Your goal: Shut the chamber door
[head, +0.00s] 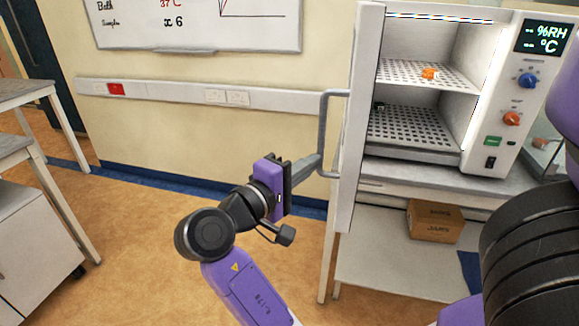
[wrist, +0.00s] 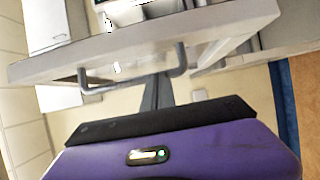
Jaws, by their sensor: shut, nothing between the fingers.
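The chamber (head: 515,105) stands open at the right in the head view, with two perforated shelves inside. Its door (head: 352,130) is swung wide open and seen nearly edge-on, with a grey bar handle (head: 322,125) on its left side. My gripper (head: 318,160) is shut and empty, its fingertips at the lower part of the handle, close to the door. In the wrist view the door (wrist: 225,28) crosses the top and the handle (wrist: 178,62) shows around my gripper's fingers (wrist: 157,85). I cannot tell whether the fingers touch the handle or door.
An orange item (head: 429,74) sits on the upper shelf and a small dark item (head: 380,106) on the lower one. A cardboard box (head: 434,220) is under the chamber's bench (head: 385,265). A side table (head: 22,95) stands at the left. The floor between is clear.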

